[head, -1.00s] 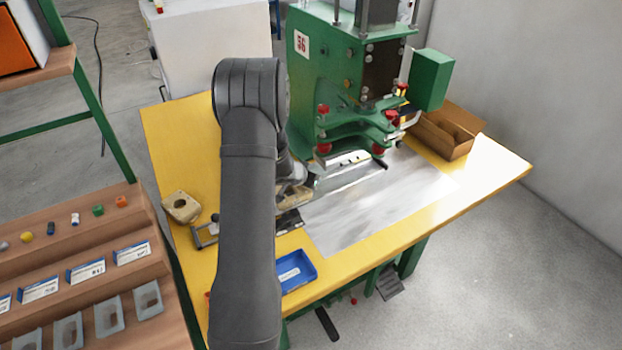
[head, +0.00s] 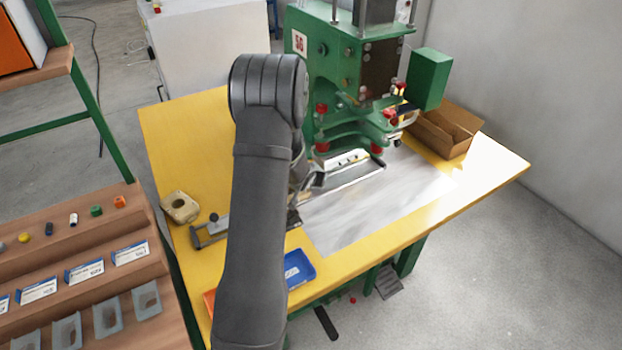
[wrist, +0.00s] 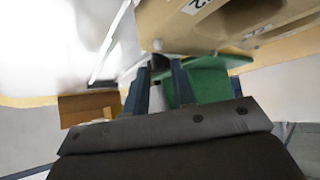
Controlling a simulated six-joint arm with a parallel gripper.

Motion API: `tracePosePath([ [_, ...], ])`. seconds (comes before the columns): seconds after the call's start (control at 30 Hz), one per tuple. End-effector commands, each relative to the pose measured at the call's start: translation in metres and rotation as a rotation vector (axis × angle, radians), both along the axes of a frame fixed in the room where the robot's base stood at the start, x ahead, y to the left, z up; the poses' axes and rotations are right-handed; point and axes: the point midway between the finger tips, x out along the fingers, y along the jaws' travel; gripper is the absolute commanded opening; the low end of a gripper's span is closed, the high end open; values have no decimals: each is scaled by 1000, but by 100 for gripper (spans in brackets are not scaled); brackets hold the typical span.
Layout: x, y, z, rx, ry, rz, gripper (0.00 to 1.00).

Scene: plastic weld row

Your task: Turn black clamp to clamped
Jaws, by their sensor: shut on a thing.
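My gripper shows in the wrist view (wrist: 159,72), its two dark fingers close together. A small dark part, which I take to be the black clamp (wrist: 157,63), sits at the fingertips, mostly hidden by them. I cannot read the clamp's position from this. In the head view my arm hides the gripper and most of what it holds, to the left of the press's lower front. A large beige body with white labels (wrist: 235,25) is close above the fingers in the wrist view.
The green press (head: 340,70) stands at the back of the yellow table (head: 185,130), with a metal sheet (head: 370,215) before it. A blue tray (head: 298,268), a beige block (head: 180,207) and a cardboard box (head: 445,135) are around it. The table's back left is clear.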

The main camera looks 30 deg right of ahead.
Motion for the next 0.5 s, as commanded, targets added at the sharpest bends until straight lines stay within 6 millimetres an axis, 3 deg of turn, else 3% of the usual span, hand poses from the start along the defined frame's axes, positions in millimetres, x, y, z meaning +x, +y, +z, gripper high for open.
tracePosePath([
  [0.5,2,-1,2,-6,-1,54,1],
])
